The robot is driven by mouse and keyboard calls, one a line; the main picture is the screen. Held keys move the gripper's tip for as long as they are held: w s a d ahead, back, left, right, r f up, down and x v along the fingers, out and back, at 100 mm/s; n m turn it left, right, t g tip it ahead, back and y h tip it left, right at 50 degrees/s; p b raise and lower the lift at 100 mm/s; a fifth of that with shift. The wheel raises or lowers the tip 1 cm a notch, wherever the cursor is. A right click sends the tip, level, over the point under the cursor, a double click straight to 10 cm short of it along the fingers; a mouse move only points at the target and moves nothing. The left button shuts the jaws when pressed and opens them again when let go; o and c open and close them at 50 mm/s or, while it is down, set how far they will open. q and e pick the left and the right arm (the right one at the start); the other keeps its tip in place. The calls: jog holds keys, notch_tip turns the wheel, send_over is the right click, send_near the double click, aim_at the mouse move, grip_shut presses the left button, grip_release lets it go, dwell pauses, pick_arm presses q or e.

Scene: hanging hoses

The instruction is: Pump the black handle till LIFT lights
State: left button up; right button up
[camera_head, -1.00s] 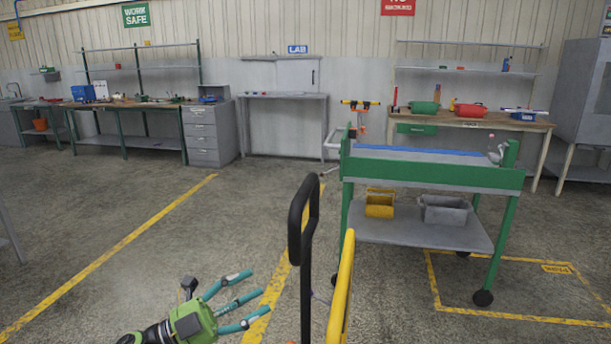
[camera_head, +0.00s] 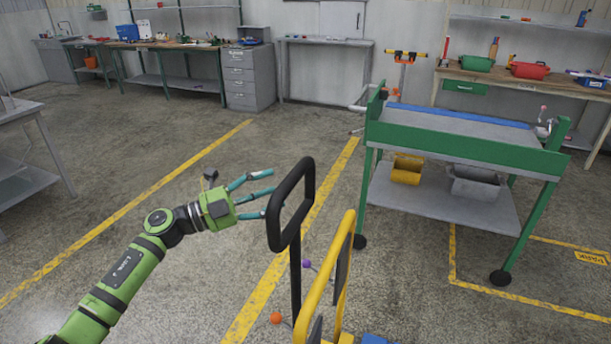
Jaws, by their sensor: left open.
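The black handle (camera_head: 295,252) is a tall upright loop on a black post, near the bottom middle of the head view. A yellow frame (camera_head: 325,285) stands just right of it. My left gripper (camera_head: 268,192), green with teal fingers, is open. Its fingers point right toward the handle's loop, just left of it, with a small gap in the picture; I cannot tell the depth between them. My right gripper is out of view. No LIFT light can be made out.
A green cart (camera_head: 450,145) with a yellow bin (camera_head: 407,168) and a grey bin (camera_head: 475,183) stands to the right. An orange ball (camera_head: 276,318) and a purple ball (camera_head: 307,264) show beside the post. Workbenches line the back wall.

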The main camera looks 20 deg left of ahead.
aim_at(293, 182)
pick_arm(q)
jog(key=p+x, duration=0.2)
jog(key=x, duration=0.4)
jog(key=shift+r, duration=0.1)
grip_shut()
